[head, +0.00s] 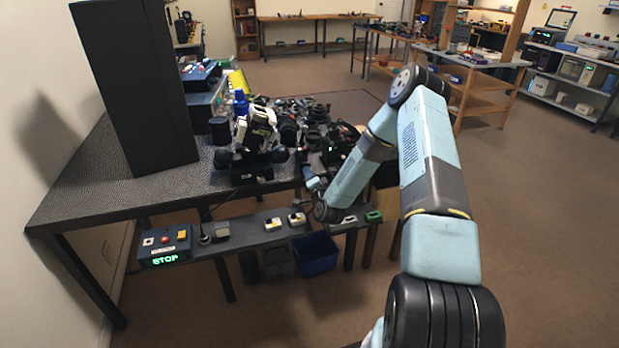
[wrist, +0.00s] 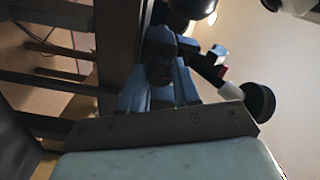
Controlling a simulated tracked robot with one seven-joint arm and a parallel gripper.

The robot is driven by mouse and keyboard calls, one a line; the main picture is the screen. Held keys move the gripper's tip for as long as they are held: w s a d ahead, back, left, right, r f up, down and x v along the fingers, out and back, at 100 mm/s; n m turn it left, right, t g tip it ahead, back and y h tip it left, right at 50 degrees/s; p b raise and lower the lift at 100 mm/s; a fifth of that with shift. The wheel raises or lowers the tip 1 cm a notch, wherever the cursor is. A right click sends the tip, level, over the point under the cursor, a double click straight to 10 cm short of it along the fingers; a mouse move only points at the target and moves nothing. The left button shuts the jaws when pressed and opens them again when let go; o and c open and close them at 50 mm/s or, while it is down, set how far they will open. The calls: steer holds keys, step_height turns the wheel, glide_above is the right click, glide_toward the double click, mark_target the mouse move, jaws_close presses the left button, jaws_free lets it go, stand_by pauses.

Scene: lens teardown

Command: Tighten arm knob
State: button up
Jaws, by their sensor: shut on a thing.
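My gripper (head: 313,184) is at the front edge of the dark bench, low beside the crowded right end. In the wrist view my gripper (wrist: 160,88) shows blue-grey fingers closed around a dark rounded piece (wrist: 160,70), which looks like the arm knob; the contact is partly hidden and dim. In the wrist view a black round end (wrist: 258,102) on a pale shaft lies to the right, apart from the fingers. In the head view the gripped piece is too small and hidden to make out.
A tall black panel (head: 135,85) stands at the bench's left. A black-and-white device (head: 258,130) and dark lens parts (head: 300,108) crowd the bench. A lower shelf (head: 255,235) holds a STOP box (head: 165,250) and small switches. A blue bin (head: 315,254) is below. Floor at right is clear.

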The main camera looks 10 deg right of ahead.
steer(key=shift+d+f+m, duration=0.15)
steer(key=shift+m, duration=0.75)
steer(key=shift+s, duration=0.1)
steer(key=o, duration=0.8)
steer(key=shift+c, duration=0.2)
steer(key=o, duration=0.3)
steer(key=s, duration=1.3)
steer(key=shift+s+d, duration=0.3)
steer(key=shift+d, duration=0.1)
